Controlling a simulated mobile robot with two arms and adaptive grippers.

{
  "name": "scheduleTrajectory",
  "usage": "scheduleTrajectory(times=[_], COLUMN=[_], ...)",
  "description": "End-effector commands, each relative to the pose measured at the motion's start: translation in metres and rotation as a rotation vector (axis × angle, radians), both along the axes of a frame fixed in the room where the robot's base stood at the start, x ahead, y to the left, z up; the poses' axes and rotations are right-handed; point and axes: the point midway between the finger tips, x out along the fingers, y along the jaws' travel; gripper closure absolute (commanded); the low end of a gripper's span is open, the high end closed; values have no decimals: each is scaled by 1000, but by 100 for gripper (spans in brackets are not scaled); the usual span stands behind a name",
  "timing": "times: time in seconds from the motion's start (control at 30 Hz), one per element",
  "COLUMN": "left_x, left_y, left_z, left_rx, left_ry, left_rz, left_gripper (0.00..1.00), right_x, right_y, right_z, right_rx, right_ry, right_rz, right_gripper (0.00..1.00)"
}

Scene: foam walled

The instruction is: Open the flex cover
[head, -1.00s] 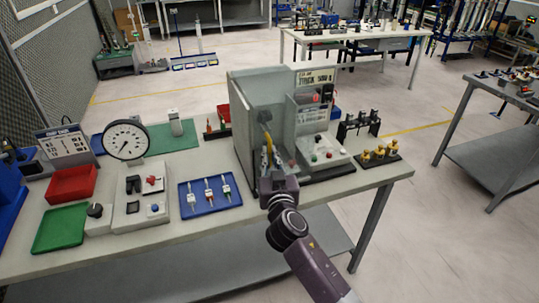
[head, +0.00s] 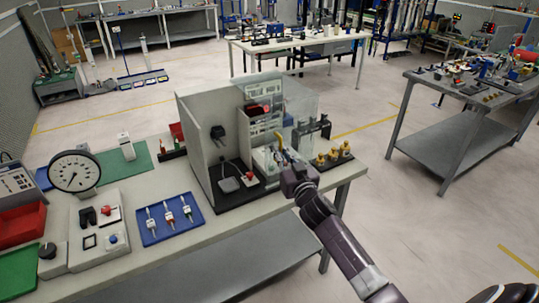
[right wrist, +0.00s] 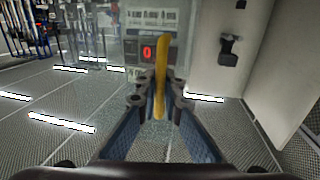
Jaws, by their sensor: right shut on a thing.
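The flex cover (head: 298,104) is a clear, see-through panel on the grey test station (head: 203,148). In the head view it stands swung out toward the right, and the station's inside is uncovered. My right gripper (head: 284,160) is at the station's right front, shut on the cover's yellow handle (right wrist: 161,75). In the right wrist view the handle stands upright between the blue-padded fingers. The cover's lower edge is partly hidden behind my gripper. My left gripper is not in view.
Inside the station are a black fixture (head: 219,136) and a red button (head: 249,177). A blue tray (head: 154,236) with several small parts and a dial gauge (head: 74,172) stand to the left. Yellow parts (head: 332,157) stand right of my gripper.

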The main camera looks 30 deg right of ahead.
Motion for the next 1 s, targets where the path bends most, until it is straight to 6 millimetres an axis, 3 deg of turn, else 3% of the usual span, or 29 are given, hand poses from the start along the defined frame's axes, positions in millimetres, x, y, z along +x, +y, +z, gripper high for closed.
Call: scheduleTrajectory(times=[0.37, 0.4, 0.43, 0.77, 1.0], left_x=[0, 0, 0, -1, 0], left_y=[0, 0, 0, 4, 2], left_z=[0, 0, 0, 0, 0], left_rx=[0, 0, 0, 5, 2], left_ry=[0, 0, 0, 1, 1], left_rz=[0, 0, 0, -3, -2], left_gripper=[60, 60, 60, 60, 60], right_x=[0, 0, 0, -1, -29], right_y=[-3, -3, -3, -2, 3], right_z=[-1, -1, -1, -1, -2], right_rx=[0, 0, 0, 0, 2], right_ry=[2, 2, 2, 2, 3], right_rz=[-1, -1, -1, 0, 1], right_gripper=[100, 90, 86, 85, 85])
